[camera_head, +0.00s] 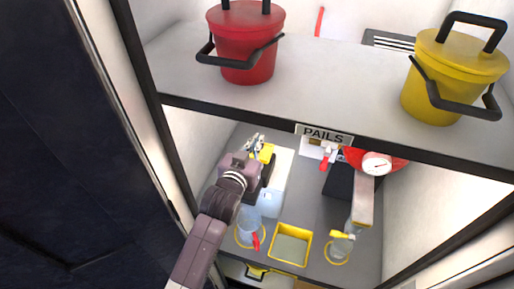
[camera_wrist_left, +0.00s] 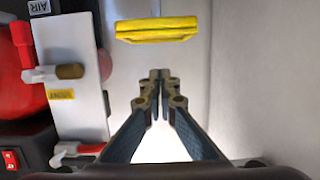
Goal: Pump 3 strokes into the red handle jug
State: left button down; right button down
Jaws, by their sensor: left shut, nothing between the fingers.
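The red-handled jug (camera_head: 249,225) is clear and stands inside a yellow ring at the front left of the lower bay; its red handle points to the front right. A white container (camera_head: 282,172) stands behind it, with a yellow pump handle (camera_head: 265,153) above it. The yellow handle also shows in the left wrist view (camera_wrist_left: 157,30) as a flat bar on a thin rod. My left gripper (camera_head: 257,143) is shut and empty beside the yellow handle. In the wrist view its fingertips (camera_wrist_left: 160,75) are together, apart from the bar in the picture; the depth between them is unclear.
A yellow-handled jug (camera_head: 341,246) stands at the front right. A yellow-rimmed tray (camera_head: 291,245) lies between the jugs. A gauge (camera_head: 376,164) and red tank sit at the right. The shelf above (camera_head: 300,75) holds red (camera_head: 246,45) and yellow (camera_head: 452,72) pails.

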pick_arm(q)
jog(key=shift+s+a+f+p, duration=0.1)
jog(key=shift+f+p, duration=0.05)
jog(key=shift+f, duration=0.8)
jog(key=shift+s+f+p, duration=0.1)
jog(key=shift+f+p, duration=0.05)
jog(key=shift+f, duration=0.75)
notch_tip(320, 180, down, 6)
jog(key=b, duration=0.3)
jog(key=shift+r, duration=0.25)
